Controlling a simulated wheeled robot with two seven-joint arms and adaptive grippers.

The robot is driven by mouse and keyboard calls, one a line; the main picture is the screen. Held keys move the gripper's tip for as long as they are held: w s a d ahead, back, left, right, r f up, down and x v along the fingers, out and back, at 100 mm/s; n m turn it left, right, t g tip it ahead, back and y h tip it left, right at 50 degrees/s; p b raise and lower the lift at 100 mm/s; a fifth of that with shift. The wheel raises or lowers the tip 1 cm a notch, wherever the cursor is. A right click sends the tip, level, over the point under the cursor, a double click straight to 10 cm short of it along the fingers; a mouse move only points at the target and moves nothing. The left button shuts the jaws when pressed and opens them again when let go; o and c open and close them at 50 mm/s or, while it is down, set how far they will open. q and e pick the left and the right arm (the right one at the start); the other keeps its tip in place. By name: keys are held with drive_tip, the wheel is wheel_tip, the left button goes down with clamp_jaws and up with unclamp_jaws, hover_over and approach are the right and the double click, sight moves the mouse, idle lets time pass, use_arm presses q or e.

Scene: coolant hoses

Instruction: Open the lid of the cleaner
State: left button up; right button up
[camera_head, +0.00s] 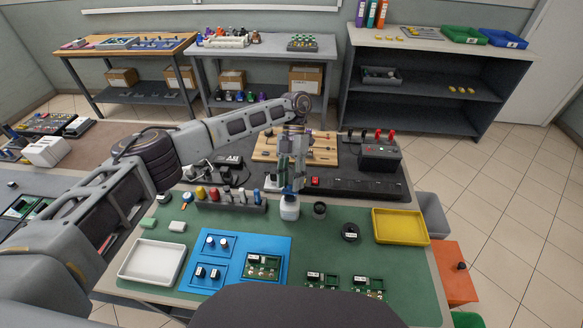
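The cleaner looks to be the small white bottle (289,209) standing upright on the green mat, near the mat's back edge. A bit of blue shows at its top, which may be its lid. My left gripper (290,186) points down from above, right over the bottle's top. Its fingers overlap the top in the picture, so I cannot tell whether they touch or grip it. My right gripper is out of view.
A small black cup (319,210) stands close to the bottle's right. A rack with coloured-handled tools (230,205) is to its left. A yellow tray (399,226), white tray (152,261) and blue board (236,262) lie on the green mat (330,245). The mat's middle is clear.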

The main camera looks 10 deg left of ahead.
use_arm(q)
drive_tip(key=v, duration=1.2)
idle(0.6)
drive_tip(key=shift+f, duration=0.1)
idle(0.4)
